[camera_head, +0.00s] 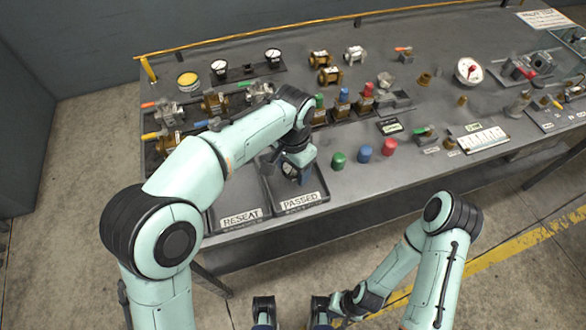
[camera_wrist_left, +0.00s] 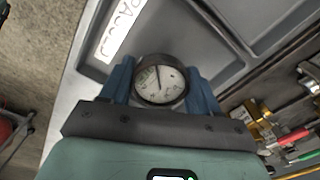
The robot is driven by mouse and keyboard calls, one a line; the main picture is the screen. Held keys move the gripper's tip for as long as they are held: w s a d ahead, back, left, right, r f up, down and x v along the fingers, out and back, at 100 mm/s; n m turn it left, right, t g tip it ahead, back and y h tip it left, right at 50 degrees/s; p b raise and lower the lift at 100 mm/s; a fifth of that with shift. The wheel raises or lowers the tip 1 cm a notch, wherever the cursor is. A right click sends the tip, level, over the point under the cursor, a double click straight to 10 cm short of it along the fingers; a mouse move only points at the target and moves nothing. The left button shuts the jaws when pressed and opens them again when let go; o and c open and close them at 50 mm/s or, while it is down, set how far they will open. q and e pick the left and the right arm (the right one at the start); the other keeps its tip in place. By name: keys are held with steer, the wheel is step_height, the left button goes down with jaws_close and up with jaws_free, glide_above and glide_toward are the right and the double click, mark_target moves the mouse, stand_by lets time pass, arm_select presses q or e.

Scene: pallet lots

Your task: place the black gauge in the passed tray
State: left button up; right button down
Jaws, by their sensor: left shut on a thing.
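My left gripper (camera_head: 298,172) is over the passed tray (camera_head: 318,190) at the table's front edge. In the left wrist view its blue fingers (camera_wrist_left: 160,84) are shut on the black gauge (camera_wrist_left: 159,78), one on each side. The gauge has a black rim and a white dial facing that camera. The PASSED label and grey tray floor (camera_wrist_left: 185,32) show behind it. Whether the gauge touches the tray floor I cannot tell. My right gripper (camera_head: 343,304) is low at the bottom of the head view, away from the table; its fingers are unclear.
The reseat tray (camera_head: 240,226) adjoins on the left. Green (camera_head: 338,160), blue (camera_head: 364,153) and red caps (camera_head: 389,147) stand right of the passed tray. Two other dial gauges (camera_head: 219,67) (camera_head: 273,55) stand at the back left. Several valves fill the table behind my left arm.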

arm_select(q)
steer(key=shift+f, duration=0.25)
steer(key=shift+f, duration=0.15)
steer(key=o, duration=1.2)
steer(key=shift+c, duration=0.2)
step_height(320, 180, up, 12)
steer(key=p, duration=0.2)
steer(key=shift+p, duration=0.4)
